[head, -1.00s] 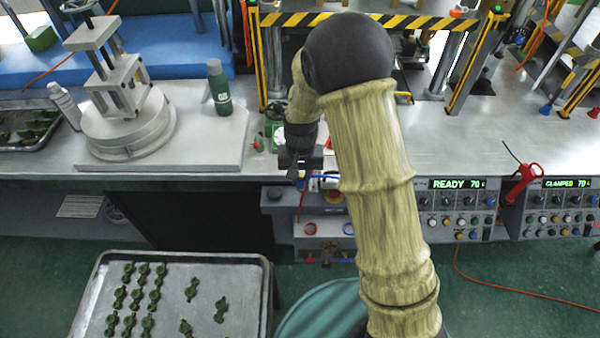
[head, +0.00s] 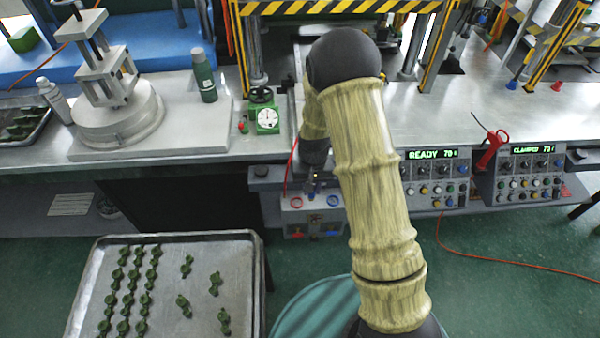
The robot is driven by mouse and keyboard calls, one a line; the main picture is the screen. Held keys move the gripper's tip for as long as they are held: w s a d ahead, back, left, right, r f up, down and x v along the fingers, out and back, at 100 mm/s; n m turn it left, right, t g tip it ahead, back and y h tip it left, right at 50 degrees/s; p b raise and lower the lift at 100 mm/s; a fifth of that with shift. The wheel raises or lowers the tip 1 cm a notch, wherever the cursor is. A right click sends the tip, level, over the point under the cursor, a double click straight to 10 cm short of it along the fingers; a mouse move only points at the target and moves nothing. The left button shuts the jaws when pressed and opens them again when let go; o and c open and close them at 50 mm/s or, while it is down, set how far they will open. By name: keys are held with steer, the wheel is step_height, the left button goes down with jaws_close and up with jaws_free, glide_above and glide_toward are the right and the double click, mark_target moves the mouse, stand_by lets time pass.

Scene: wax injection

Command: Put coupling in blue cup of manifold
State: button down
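The manifold looks to be the pale box (head: 313,218) on the front of the bench, with a red ring (head: 296,202) on the left of its top and a blue ring (head: 333,200) on the right. I take the blue ring to be the blue cup. My gripper (head: 313,185) points down over the box, between the two rings. It is small and partly dark against the bench front. I cannot tell whether its fingers are open or shut. No coupling can be made out at it.
A metal tray (head: 245,245) with several green parts stands at lower left. A gauge with a green body (head: 266,118) stands on the bench behind my gripper. A control panel (head: 433,180) reading READY is to the right. A red hose (head: 291,165) hangs by the box.

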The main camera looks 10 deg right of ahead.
steer(key=s+d+f, duration=0.1)
steer(key=d+f, duration=0.5)
steer(key=f, duration=0.1)
steer(key=shift+s+d, duration=0.15)
steer(key=shift+s, duration=0.05)
steer(key=shift+w, duration=0.1)
